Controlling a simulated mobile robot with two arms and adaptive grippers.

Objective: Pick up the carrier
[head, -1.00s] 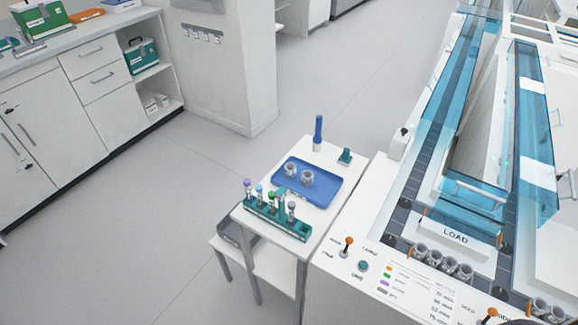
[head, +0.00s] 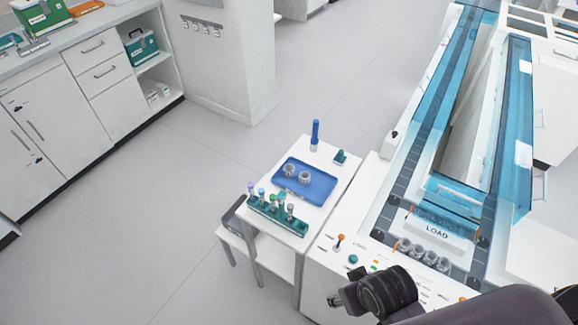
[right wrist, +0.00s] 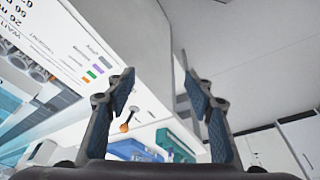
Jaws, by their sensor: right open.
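Two grey round carriers stand on the blue tray (head: 322,190) on the small white table: a left carrier (head: 289,170) and a right carrier (head: 305,177). Several more grey carriers (head: 417,251) stand in a row at the LOAD end of the track. My right gripper (head: 343,289) is at the bottom, over the front of the machine's panel and apart from all carriers. In the right wrist view my right gripper (right wrist: 158,75) is open and empty. Carriers (right wrist: 38,73) also show at the left there. My left gripper is out of view.
A green rack (head: 278,216) with several capped tubes stands on the front of the table. A blue-capped tube (head: 315,135) stands behind the tray, with a small green block (head: 340,157) beside it. Blue clear covers (head: 468,60) line the track. Floor left of the table is clear.

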